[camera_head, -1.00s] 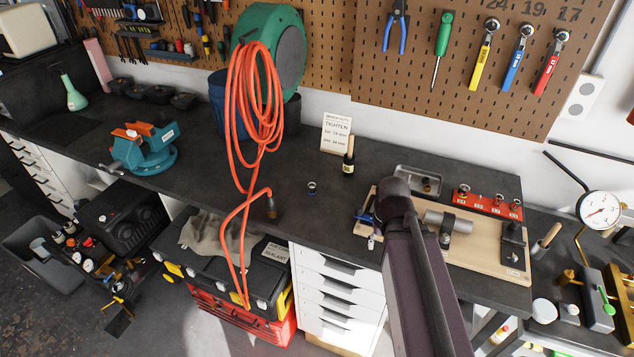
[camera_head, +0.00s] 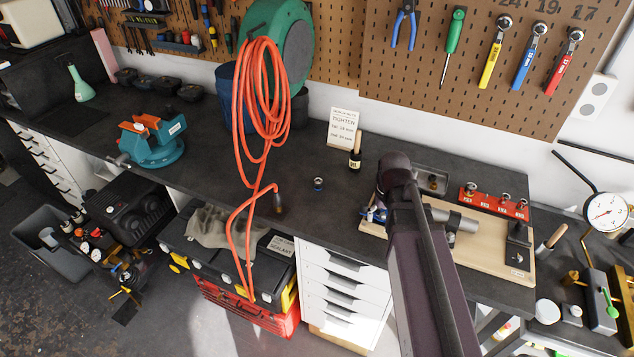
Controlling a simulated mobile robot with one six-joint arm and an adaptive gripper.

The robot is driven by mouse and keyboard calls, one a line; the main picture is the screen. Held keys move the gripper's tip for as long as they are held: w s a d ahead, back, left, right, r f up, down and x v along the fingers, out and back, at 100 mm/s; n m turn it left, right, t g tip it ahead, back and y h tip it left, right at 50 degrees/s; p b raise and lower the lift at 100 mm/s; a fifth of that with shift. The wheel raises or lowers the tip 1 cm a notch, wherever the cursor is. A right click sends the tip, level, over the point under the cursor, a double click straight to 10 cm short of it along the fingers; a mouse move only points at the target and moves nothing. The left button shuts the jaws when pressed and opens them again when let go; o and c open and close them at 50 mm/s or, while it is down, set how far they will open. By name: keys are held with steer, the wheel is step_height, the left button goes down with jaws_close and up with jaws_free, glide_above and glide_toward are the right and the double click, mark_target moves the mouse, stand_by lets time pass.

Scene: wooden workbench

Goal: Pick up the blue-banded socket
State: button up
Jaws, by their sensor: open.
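The blue-banded socket (camera_head: 318,184) is a small, short metal cylinder with a blue band. It stands alone on the dark benchtop (camera_head: 330,215), left of my arm and right of the hanging orange hose. My arm rises from the bottom of the view, and its upper end is right of the socket, near the left end of a wooden board. Nothing touches the socket.
A small dark bottle (camera_head: 355,159) and a sign card (camera_head: 342,128) stand behind the socket. The orange hose (camera_head: 262,100) hangs to its left. The wooden board (camera_head: 490,262) with fixtures and a red socket rail (camera_head: 492,201) lie right. The bench around the socket is clear.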

steer(key=w+a+r+n+p, duration=0.2)
steer(key=w+a+r+p, duration=0.25)
steer(key=w+a, duration=0.8)
step_height(320, 180, up, 2)
steer(key=p, duration=0.2)
glide_above(318, 181)
steer(key=shift+s+a+r+n, duration=0.1)
steer(key=shift+s+n, duration=0.1)
steer(key=shift+n, duration=0.2)
steer(key=shift+b, duration=0.4)
step_height(318, 181, down, 9)
steer(key=b, duration=0.8)
steer(key=shift+r, duration=0.15)
steer(key=shift+b, duration=0.3)
step_height(318, 181, down, 5)
steer(key=b, duration=0.5)
steer(key=shift+s, duration=0.15)
steer(key=shift+d, duration=0.2)
jaws_close()
